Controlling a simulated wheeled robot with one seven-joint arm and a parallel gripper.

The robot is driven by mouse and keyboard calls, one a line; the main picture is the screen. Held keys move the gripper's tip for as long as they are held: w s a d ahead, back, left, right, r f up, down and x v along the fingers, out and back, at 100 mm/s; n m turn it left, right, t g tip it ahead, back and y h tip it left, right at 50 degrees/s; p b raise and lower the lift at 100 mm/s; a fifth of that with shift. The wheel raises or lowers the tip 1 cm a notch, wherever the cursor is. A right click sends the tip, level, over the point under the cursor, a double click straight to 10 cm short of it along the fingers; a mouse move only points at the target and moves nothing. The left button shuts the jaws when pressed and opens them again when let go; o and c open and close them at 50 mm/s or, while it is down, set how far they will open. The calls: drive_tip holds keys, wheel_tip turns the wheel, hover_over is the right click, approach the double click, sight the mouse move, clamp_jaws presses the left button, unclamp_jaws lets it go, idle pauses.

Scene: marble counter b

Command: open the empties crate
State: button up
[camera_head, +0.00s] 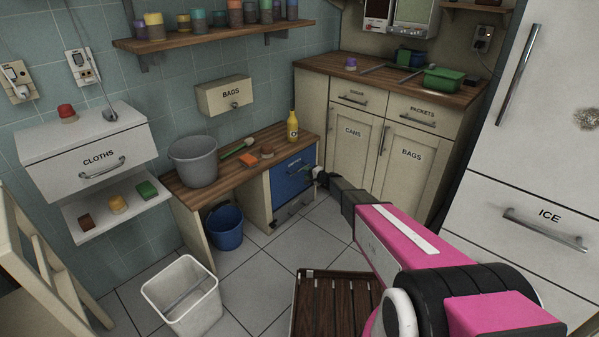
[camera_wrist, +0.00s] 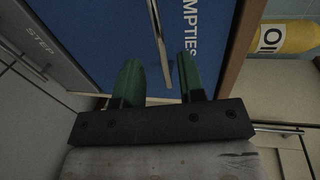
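The empties crate (camera_head: 287,182) has a blue front and sits under the right end of the wooden bench. Its front looks flush and closed. In the wrist view the blue front (camera_wrist: 85,35) fills the top, with part of the white label "EMPTIES" showing. Its slim metal handle (camera_wrist: 158,38) runs between my gripper's two green fingers (camera_wrist: 159,75). The fingers are apart, one on each side of the handle in the picture, and do not visibly touch it. In the head view my gripper (camera_head: 318,176) is at the crate's right side, small and partly hidden by my arm.
A drawer marked "STEP" (camera_wrist: 38,45) lies below the crate. A yellow bottle (camera_head: 292,127) stands on the bench above. Cream cupboards (camera_head: 345,140) stand close on the right. A slatted wooden mat (camera_head: 330,305) and a white bin (camera_head: 195,317) are on the floor.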

sight(299, 170)
drive_tip(key=x, duration=0.6)
drive_tip(key=shift+a, duration=0.1)
clamp_jaws()
drive_tip(key=shift+s, duration=0.1)
drive_tip(key=f+v, duration=0.2)
drive_tip(key=v, duration=0.9)
drive_tip(key=d+f+v, duration=0.1)
drive_tip(key=f+v, duration=0.1)
drive_tip(key=v, duration=1)
drive_tip(key=shift+s+d+f, duration=0.15)
drive_tip(key=shift+s+f, duration=0.1)
drive_tip(key=shift+s, duration=0.05)
